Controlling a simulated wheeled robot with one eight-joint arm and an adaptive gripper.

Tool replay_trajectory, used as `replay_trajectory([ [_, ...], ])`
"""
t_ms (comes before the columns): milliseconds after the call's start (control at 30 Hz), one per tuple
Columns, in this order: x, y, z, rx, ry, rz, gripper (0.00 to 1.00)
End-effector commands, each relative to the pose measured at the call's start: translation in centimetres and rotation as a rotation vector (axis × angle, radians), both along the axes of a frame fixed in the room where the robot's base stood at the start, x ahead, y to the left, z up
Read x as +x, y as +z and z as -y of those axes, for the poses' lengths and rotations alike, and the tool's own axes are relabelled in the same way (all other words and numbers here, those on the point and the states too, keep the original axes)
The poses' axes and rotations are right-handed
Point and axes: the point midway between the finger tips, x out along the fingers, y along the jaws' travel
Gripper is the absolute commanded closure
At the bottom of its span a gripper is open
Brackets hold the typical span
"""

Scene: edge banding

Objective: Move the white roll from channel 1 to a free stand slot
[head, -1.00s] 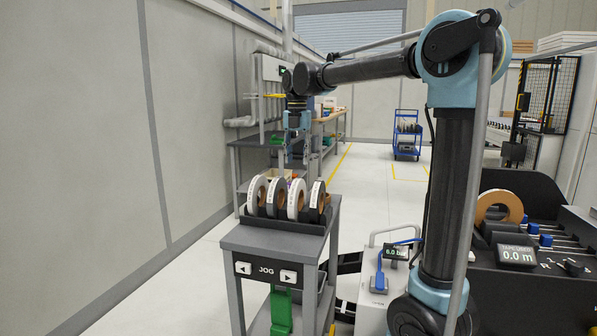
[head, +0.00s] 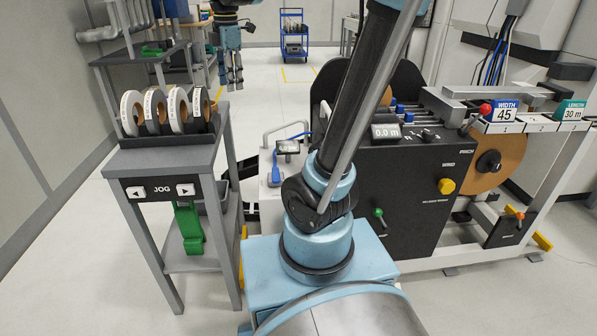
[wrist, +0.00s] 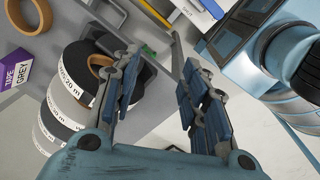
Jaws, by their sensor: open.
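The stand (head: 168,160) at left holds several upright rolls: a white roll (head: 131,112) at the left end, a dark roll (head: 154,109), another white roll (head: 177,108) and a dark, brown-cored roll (head: 200,104). I see no clearly empty slot. At right, a brown roll (head: 500,160) hangs below the label of channel 1 (head: 505,128). I cannot pick out a white roll in channel 1. My gripper (head: 232,85) hangs right of and behind the stand's rolls. In the wrist view its fingers (wrist: 162,90) are apart and empty, with rolls (wrist: 78,85) to their left.
The black machine (head: 420,185) with a tape readout (head: 386,131) stands right of my arm. A blue cart (head: 294,35) is at the back. A purple tape box (wrist: 17,70) and a loose brown ring (wrist: 30,14) show in the wrist view. Floor between stand and cart is open.

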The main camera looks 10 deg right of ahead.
Motion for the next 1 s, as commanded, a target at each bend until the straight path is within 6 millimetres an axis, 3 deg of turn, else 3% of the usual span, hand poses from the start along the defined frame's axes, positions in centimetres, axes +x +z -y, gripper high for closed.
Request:
replay_trajectory([
  [33,-1.3,-1.1,1.7,0.008,-0.107,0.004,0.59],
  [200,-5.1,-4.9,6.2,0.041,-0.48,0.019,0.59],
  [500,-12.2,-12.9,12.2,0.115,-1.138,0.045,0.59],
  [800,-18.0,-21.1,15.6,0.198,-1.704,0.063,0.59],
  [1000,-19.5,-23.3,16.4,0.223,-1.859,0.066,0.59],
])
